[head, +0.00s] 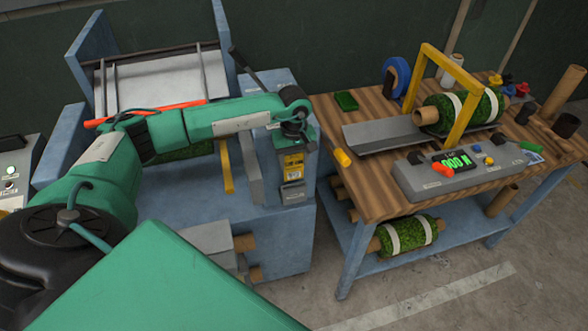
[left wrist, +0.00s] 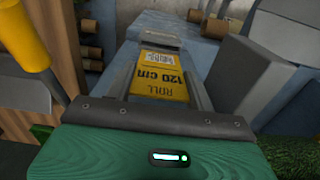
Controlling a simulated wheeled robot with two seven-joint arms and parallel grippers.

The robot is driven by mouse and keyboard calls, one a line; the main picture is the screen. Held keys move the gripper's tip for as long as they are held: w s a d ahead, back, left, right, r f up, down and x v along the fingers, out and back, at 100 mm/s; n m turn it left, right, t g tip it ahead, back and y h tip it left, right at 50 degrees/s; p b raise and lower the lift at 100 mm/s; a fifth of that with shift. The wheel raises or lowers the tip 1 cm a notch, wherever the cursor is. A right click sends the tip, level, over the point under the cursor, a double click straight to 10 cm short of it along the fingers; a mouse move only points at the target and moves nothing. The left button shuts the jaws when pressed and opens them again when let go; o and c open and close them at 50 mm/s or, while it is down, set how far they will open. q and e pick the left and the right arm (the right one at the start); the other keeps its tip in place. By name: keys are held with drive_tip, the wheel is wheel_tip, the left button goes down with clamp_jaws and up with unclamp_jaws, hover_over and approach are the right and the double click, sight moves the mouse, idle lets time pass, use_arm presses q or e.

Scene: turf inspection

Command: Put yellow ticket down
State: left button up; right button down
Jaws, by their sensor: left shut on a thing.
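The yellow ticket (head: 293,165) is held upright in my left gripper (head: 292,188), in front of the blue machine's side. In the left wrist view, the ticket (left wrist: 160,84) shows a white label and the print "ROLL 120 cm". My left gripper (left wrist: 157,42) is shut on it, with the grey fingers around the ticket. Whether the ticket touches anything below is hidden. My right gripper is not in view.
A wooden-topped bench (head: 375,186) stands at the right, with a grey control box (head: 440,180), a turf roll (head: 470,105) under a yellow frame (head: 462,125) and a yellow cylinder (head: 341,157). The blue machine (head: 285,240) lies below my gripper. A gap separates it from the bench.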

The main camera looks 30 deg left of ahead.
sight(294, 176)
use_arm(q)
drive_tip(key=shift+f, duration=0.75)
wheel_tip(294, 176, down, 4)
drive_tip(key=shift+p, duration=0.8)
drive_tip(key=shift+f, duration=0.2)
drive_tip(key=shift+f+b, duration=0.3)
drive_tip(key=shift+b, duration=0.2)
drive_tip(key=shift+f+b, duration=0.3)
drive_tip(key=shift+b, duration=0.1)
drive_tip(key=o, duration=1)
drive_tip(key=shift+c, duration=0.2)
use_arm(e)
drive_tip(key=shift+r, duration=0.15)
